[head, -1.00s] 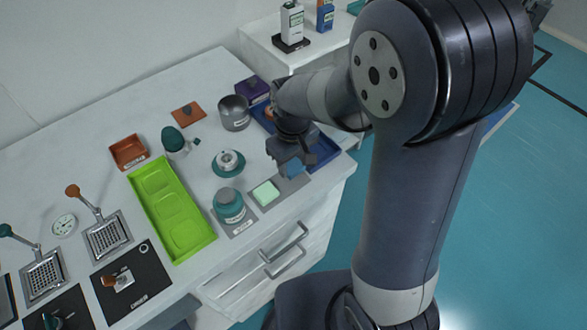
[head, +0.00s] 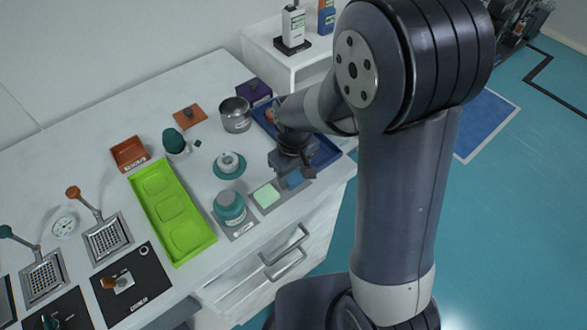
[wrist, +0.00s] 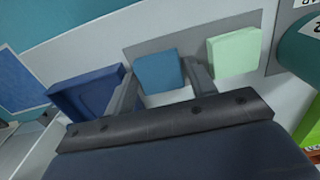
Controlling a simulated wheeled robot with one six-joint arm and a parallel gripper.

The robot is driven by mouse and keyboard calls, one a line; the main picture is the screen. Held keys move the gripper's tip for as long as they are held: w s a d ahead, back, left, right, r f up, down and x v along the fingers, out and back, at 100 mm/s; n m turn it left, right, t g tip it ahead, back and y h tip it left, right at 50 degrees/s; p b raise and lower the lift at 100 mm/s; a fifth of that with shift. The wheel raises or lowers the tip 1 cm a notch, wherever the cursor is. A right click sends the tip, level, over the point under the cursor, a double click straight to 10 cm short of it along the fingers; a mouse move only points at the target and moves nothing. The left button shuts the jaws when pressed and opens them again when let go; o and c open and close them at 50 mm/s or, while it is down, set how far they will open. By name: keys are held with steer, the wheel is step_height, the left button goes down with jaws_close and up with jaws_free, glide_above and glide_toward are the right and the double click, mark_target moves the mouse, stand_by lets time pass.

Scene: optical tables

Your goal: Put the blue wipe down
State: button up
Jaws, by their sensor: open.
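The blue wipe (head: 294,180) is a small square block on the grey mat (head: 279,186), next to the pale green wipe (head: 266,195). In the wrist view the blue wipe (wrist: 158,72) lies flat on the grey mat (wrist: 192,45), left of the green wipe (wrist: 234,52). My gripper (wrist: 165,82) is open, with one finger on either side of the blue wipe. In the head view my gripper (head: 300,170) is low over the wipe and hides part of it. I cannot tell whether the fingers touch the wipe.
A blue tray (head: 326,151) lies just behind my gripper at the table's right end. A teal-lidded jar (head: 229,206) stands left of the green wipe. A lime green tray (head: 171,210) lies further left. The table's front edge is close to the mat.

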mark_target(293, 176)
step_height(293, 176, up, 12)
steer(key=shift+r, duration=0.15)
stand_by(0.3)
steer(key=shift+s, duration=0.1)
step_height(293, 176, down, 12)
steer(key=shift+f, duration=0.1)
steer(key=shift+r, duration=1.75)
steer(key=shift+f, duration=0.1)
